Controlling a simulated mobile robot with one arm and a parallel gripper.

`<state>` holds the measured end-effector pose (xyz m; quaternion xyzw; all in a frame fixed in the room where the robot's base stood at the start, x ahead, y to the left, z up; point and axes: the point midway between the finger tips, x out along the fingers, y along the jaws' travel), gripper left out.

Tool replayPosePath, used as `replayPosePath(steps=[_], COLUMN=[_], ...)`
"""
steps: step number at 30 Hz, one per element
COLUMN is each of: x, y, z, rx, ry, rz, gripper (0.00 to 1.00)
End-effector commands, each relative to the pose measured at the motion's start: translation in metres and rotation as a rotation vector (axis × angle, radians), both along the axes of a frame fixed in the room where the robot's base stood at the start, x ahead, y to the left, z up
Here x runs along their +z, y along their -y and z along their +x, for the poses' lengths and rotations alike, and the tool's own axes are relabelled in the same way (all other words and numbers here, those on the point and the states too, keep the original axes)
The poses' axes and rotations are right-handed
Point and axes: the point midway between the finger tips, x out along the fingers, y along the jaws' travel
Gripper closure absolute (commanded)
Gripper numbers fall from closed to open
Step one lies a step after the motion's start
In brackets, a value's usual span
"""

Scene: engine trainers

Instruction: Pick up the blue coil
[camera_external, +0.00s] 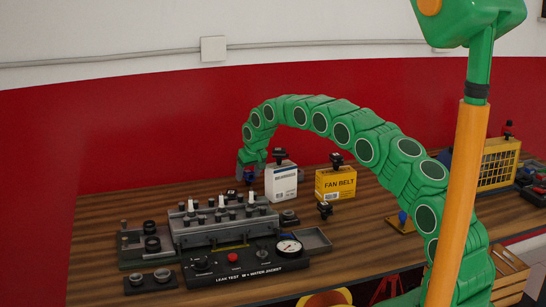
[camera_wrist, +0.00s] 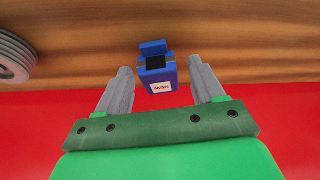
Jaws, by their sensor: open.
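The blue coil (camera_wrist: 155,50) is a small blue block with a dark middle and a white label reading "NEW", seen upside down. In the wrist view it stands on the wooden bench between the two grey fingers of my gripper (camera_wrist: 160,75), with a gap to each side. My gripper is open and empty.
A white box (camera_external: 281,183) stands close to the right of my gripper, with a yellow fan belt box (camera_external: 336,184) further right. A grey engine trainer with a leak test panel (camera_external: 248,263) is in front. The red wall (camera_external: 120,140) is close behind. A grey ringed part (camera_wrist: 14,58) lies nearby.

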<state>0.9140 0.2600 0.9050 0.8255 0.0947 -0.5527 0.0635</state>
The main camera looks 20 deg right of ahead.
Motion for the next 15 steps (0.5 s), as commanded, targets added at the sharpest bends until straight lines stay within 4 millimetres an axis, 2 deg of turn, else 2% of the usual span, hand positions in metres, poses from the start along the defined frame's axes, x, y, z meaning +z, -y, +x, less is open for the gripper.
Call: replayPosePath(steps=[7,15], x=[-0.001,-0.0009], y=[-0.0002,-0.0002], z=[0.0008,0.0009], rx=[0.0,0.0], ry=[0.001,0.001], rz=[0.0,0.0], gripper=[0.32,0.73])
